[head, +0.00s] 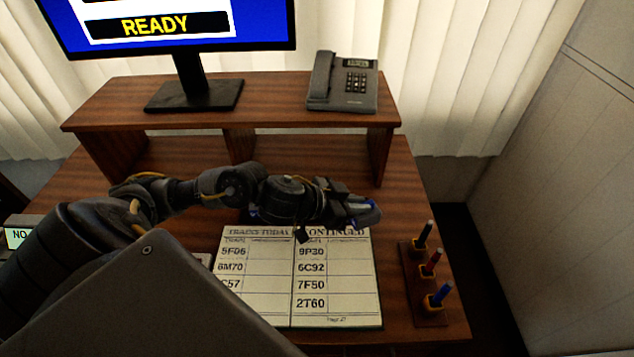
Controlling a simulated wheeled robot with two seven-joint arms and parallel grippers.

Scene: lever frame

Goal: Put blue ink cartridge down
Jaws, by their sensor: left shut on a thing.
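My left gripper (362,212) reaches in from the left over the top edge of the open log book. It is shut on the blue ink cartridge (370,203), of which only a small blue bit shows between the fingers. The fingers hide the rest of it. The gripper appears to be above the desk; its exact height is hard to tell. My right gripper is not in view.
The open book (337,275) lies on the wooden desk (400,318). A small rack (429,318) at right holds upright black, red and blue-topped items. Behind, a raised shelf (270,96) carries a monitor (180,25) and phone (343,85). Bare desk lies between book and rack.

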